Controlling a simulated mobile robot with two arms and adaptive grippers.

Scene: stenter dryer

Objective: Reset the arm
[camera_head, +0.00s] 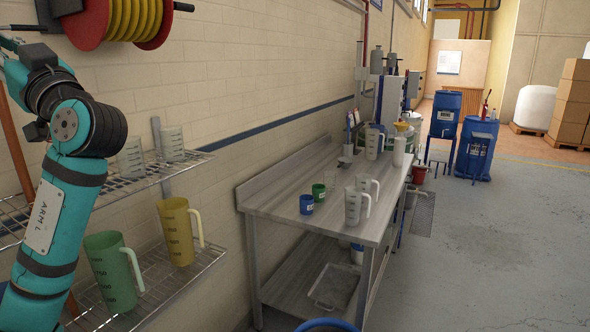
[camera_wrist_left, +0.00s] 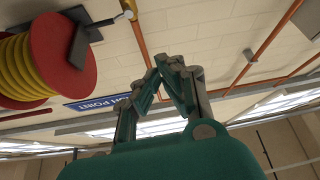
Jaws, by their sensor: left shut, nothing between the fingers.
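My left arm (camera_head: 62,190) comes in from the left in the head view, folded up in front of the wire shelves. Its gripper does not show there. In the left wrist view my left gripper (camera_wrist_left: 168,62) is shut and empty, its fingertips meeting at the top. It points up toward the wall and ceiling, with no object near its fingers. My right arm and right gripper are in neither view.
A red hose reel with yellow hose (camera_head: 122,18) hangs on the wall near my left arm. Wire shelves (camera_head: 160,282) hold a green jug (camera_head: 112,272) and a yellow jug (camera_head: 178,232). A metal table (camera_head: 285,190) with jugs and cups stands ahead. The floor at right is clear.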

